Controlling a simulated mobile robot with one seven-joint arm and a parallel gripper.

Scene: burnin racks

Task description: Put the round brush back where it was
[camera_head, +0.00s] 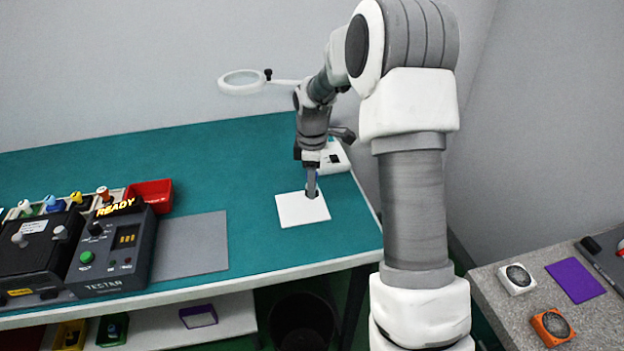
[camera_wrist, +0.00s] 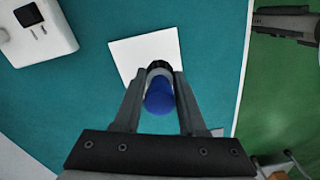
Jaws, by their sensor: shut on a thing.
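My gripper (camera_head: 311,184) points down over a white square (camera_head: 296,212) on the right part of the teal bench. In the wrist view my gripper (camera_wrist: 159,82) is shut on the round brush (camera_wrist: 159,97), which shows a blue body and a dark ring at its far end. The white square (camera_wrist: 128,53) lies beneath the brush. I cannot tell whether the brush touches the square. In the head view the fingers mostly hide the brush.
A white device (camera_head: 333,158) stands close behind the square. The tester (camera_head: 117,253), a red bin (camera_head: 150,194) and a grey mat (camera_head: 192,246) are on the left. A ring magnifier (camera_head: 242,82) hangs behind. The teal bench (camera_head: 240,165) is clear between mat and square.

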